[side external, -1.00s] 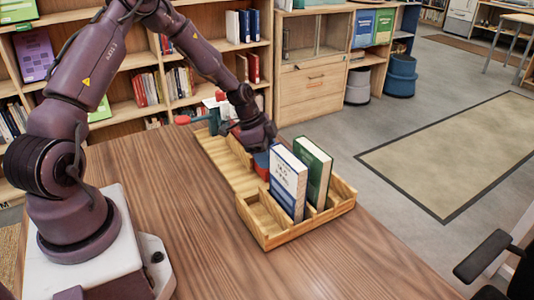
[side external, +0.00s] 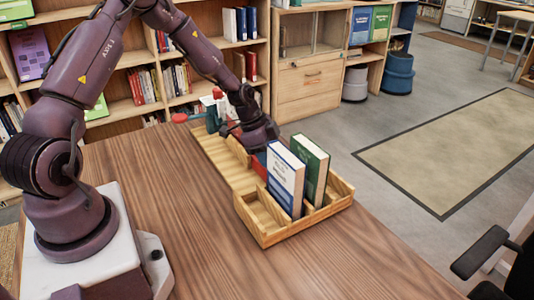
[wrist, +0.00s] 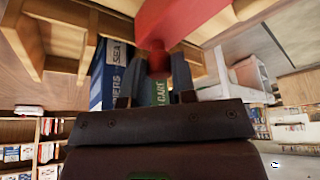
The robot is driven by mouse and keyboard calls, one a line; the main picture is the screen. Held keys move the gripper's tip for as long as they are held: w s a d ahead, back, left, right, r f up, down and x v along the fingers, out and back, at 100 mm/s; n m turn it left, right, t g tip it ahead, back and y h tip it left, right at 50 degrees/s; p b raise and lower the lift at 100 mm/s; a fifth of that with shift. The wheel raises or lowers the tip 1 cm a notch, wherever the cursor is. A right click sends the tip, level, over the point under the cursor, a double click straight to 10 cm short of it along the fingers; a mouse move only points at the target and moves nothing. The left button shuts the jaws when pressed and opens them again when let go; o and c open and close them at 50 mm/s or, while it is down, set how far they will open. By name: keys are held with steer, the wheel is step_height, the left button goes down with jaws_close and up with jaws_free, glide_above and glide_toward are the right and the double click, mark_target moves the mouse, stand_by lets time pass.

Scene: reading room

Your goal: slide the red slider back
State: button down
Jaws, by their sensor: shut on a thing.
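The red slider (wrist: 190,28) fills the top middle of the wrist view. Its small red knob (wrist: 153,58) sits between the fingers of my gripper (wrist: 157,78), which is shut on it. In the side view my gripper (side external: 262,148) is low over the wooden tray (side external: 267,238), just behind the books. A patch of red (side external: 260,170) shows below it there, but most of the slider is hidden by the gripper and books.
A white-and-blue book (side external: 285,178) and a green book (side external: 314,165) stand upright in the tray, close to my gripper. A red rounded thing (side external: 181,118) is at the tray's far left end. The table (side external: 165,200) in front is clear.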

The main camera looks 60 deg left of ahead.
steer(key=c, duration=0.9)
jaws_free()
steer(key=shift+d, duration=0.25)
steer(key=shift+c, duration=0.2)
steer(key=v, duration=1.3)
steer(key=shift+a, duration=0.1)
steer(key=s+d+r+n+t+y, duration=0.1)
steer(key=s+d+r+n, duration=0.3)
steer(key=s+d+r, duration=0.3)
steer(key=s+d+r+n+t+y, duration=0.1)
steer(key=s+d+r+n, duration=0.4)
steer(key=s, duration=0.7)
step_height(320, 180, up, 3)
steer(key=shift+d+r+y, duration=0.2)
steer(key=shift+d+y, duration=0.3)
steer(key=shift+d, duration=0.45)
